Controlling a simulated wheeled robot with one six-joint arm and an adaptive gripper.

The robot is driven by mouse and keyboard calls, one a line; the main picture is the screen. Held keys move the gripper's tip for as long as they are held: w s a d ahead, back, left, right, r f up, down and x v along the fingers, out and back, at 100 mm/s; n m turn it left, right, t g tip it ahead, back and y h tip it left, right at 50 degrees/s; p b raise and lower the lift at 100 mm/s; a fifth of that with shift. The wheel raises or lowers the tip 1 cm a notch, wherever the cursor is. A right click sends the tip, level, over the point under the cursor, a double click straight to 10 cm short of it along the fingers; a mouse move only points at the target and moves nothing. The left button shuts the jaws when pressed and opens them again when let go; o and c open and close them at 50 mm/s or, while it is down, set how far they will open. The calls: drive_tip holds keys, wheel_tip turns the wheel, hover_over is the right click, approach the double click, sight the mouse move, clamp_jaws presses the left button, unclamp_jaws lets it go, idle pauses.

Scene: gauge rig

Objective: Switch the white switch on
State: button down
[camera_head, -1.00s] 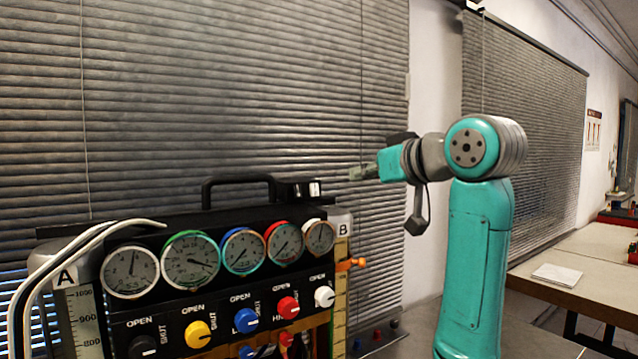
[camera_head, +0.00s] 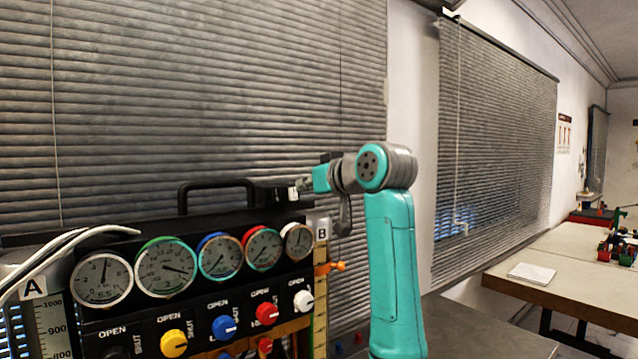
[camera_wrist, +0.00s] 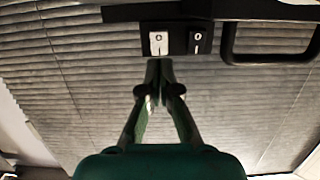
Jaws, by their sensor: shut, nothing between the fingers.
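The white switch (camera_wrist: 158,43) is a small white rocker in a black housing on top of the gauge rig. It carries dark marks too small to read surely, and I cannot tell its position. It shows as a small white patch in the head view (camera_head: 293,194). A black switch (camera_wrist: 197,43) sits just to its right in the wrist view. My gripper (camera_wrist: 159,66) is shut and empty. Its fingertips lie just below the white switch in the wrist view, and I see no clear contact. In the head view my gripper (camera_head: 303,186) is right beside the switch housing.
The black carrying handle (camera_head: 217,188) stands left of the switches in the head view. The rig's face has several gauges (camera_head: 165,267) and coloured knobs (camera_head: 222,327). Blinds (camera_head: 200,90) hang behind. A table (camera_head: 570,262) stands at the right.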

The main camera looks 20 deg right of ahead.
sight(293, 194)
drive_tip(key=shift+x, duration=1.25)
